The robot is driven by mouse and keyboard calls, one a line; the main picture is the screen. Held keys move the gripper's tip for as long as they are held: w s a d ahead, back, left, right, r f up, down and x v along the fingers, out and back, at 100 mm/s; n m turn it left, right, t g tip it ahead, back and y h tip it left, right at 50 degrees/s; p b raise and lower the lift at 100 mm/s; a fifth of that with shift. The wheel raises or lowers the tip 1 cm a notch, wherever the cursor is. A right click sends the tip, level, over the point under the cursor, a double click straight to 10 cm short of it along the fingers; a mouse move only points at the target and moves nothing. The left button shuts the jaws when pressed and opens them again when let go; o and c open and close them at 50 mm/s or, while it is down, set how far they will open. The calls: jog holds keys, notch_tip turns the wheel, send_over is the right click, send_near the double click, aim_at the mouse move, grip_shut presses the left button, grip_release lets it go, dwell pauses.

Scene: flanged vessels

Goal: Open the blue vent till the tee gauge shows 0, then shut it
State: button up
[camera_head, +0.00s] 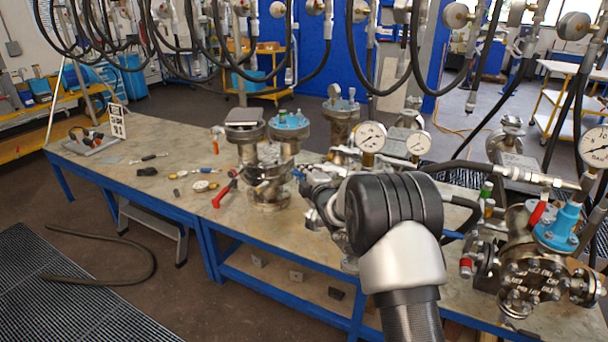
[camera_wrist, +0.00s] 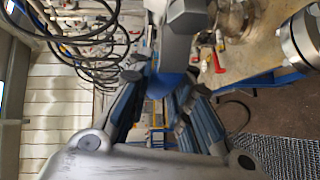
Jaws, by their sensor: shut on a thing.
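My gripper (camera_wrist: 163,84) shows in the wrist view, its two fingers closed on a blue piece (camera_wrist: 168,82) that looks like the blue vent's handle. A grey metal body (camera_wrist: 185,16) stands just beyond the fingertips. In the head view my own wrist and forearm hide the fingers and the vent. Two round white gauges (camera_head: 370,137) and (camera_head: 418,143) stand just behind my wrist. A third gauge (camera_head: 597,147) is at the right edge. Which one is the tee gauge, and their exact readings, I cannot tell.
The blue-framed bench (camera_head: 150,180) carries flanged vessels with blue tops (camera_head: 289,122) and a red-handled tool (camera_head: 224,193). A large flanged vessel (camera_head: 535,280) stands at the right. Black hoses (camera_head: 480,70) hang overhead.

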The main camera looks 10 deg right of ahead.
grip_shut()
jog(key=shift+f, duration=0.15)
jog(key=s+d+f+n+g+h+p, duration=0.5)
jog(key=d+f+n+g+h+p, duration=0.1)
jog(key=f+n+g+h+p, duration=0.2)
jog(key=shift+d+g+h+p, duration=0.35)
jog(key=shift+g+h, duration=0.35)
jog(key=shift+g, duration=0.4)
dwell(0.5)
dwell(0.4)
